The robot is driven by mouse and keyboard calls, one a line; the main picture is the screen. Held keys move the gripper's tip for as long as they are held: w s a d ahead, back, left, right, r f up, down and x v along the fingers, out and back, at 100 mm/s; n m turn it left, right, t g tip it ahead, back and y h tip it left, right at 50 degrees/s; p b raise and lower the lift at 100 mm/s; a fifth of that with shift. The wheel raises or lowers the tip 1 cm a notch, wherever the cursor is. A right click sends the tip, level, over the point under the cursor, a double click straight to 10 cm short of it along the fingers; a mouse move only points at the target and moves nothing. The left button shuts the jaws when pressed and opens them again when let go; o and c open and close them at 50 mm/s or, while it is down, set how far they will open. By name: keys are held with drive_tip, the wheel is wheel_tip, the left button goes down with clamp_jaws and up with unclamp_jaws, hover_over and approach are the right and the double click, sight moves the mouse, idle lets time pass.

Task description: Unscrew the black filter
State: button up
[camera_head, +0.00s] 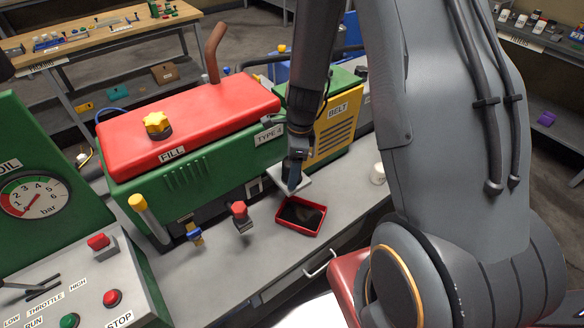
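My gripper (292,178) points down in front of the green engine (230,165), between the "TYPE 4" label and the yellow belt guard. It is small and dark here, and I cannot tell whether its fingers are open or hold something. I cannot make out the black filter for certain. My gripper and arm cover part of the engine's lower side, and dark shapes sit in shadow there. A red tray (283,222) with a dark inside stands on the grey bench just below my gripper.
A red-topped valve (239,210), a blue-and-yellow fitting (194,233) and a yellow-capped tube (148,215) stand along the engine's front. A white cylinder (377,173) stands to the right. A control panel (75,285) fills the lower left. Grey bench (225,275) is clear in front.

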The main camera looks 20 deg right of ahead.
drive_tip(key=c, duration=1.2)
drive_tip(key=n, duration=0.6)
drive_tip(key=shift+g+b, duration=0.35)
drive_tip(key=shift+g, duration=0.05)
drive_tip(key=n, duration=0.6)
drive_tip(key=shift+n+g, duration=0.3)
drive_tip(key=shift+n, duration=0.1)
drive_tip(key=n+h, duration=0.1)
drive_tip(key=n, duration=0.5)
